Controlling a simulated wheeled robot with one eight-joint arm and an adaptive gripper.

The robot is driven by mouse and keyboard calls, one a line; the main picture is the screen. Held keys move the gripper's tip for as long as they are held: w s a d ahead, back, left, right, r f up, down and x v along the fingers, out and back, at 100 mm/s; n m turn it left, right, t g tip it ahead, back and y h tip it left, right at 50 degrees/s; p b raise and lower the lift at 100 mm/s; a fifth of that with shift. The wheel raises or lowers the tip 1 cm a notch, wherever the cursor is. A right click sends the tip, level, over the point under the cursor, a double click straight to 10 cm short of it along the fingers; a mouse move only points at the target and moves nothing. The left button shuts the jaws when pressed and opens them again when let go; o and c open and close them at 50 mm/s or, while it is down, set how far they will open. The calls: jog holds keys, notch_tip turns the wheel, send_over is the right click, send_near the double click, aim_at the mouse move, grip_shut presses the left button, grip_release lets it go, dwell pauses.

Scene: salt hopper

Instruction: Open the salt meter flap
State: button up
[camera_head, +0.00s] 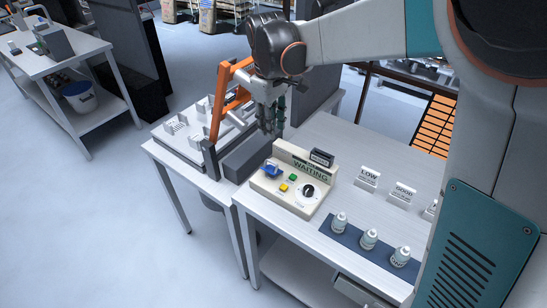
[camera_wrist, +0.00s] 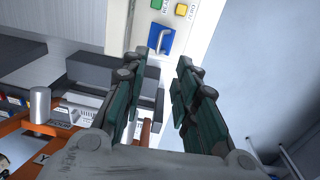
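A cream control box (camera_head: 297,184) with a "WAITING" display sits on the white table. At its left end is a blue part (camera_head: 271,169), the likely flap control, though no label on it is readable. In the wrist view it is a blue square with a raised handle (camera_wrist: 161,40). My gripper (camera_head: 273,122) points down above and behind the box's left end. In the wrist view my gripper (camera_wrist: 160,66) is open and empty, its fingers spread on either side below the blue part, apart from it.
An orange frame (camera_head: 217,100) and a grey block (camera_head: 247,158) stand left of the box. A black device (camera_head: 321,157) sits at its back right. "LOW" (camera_head: 368,178) and "GOOD" (camera_head: 402,193) cards and white bottles (camera_head: 369,239) on a dark mat are to the right.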

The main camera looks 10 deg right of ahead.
aim_at(273, 162)
jog(key=f+b, duration=0.1)
jog(key=f, duration=0.3)
jog(key=f+b, duration=0.1)
jog(key=f, duration=0.4)
jog(key=f+b, duration=0.1)
jog(key=f, duration=0.3)
jog(key=shift+w+d+f, duration=0.25)
jog(key=shift+w, duration=0.05)
grip_shut()
